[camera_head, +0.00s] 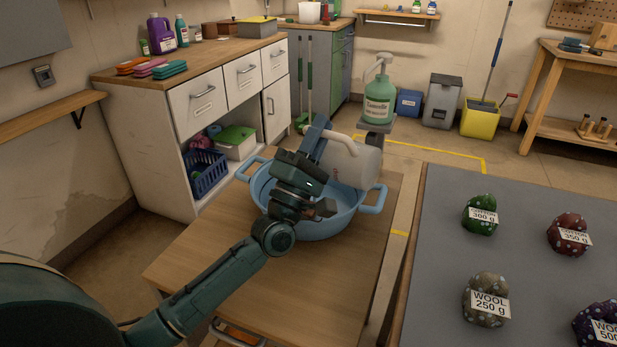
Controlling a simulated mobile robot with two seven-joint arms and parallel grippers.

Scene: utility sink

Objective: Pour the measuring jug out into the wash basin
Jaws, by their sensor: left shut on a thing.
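The measuring jug (352,163) is whitish and translucent, with a pale handle at its upper left. It is tipped well over, nearly on its side, above the light blue wash basin (346,222). My left gripper (318,140) is shut on the jug at its handle side, and my arm reaches over the basin's near rim. The basin has two side handles and stands on a wooden table. The gripper and jug hide much of its inside, so I cannot see any liquid or stream. My right gripper is not in view.
A green pump bottle (378,98) stands on a small stand just behind the jug. A grey-topped table (440,260) with several labelled yarn balls is at the right. A white cabinet (180,135) is at the left. The wooden table's front (330,280) is bare.

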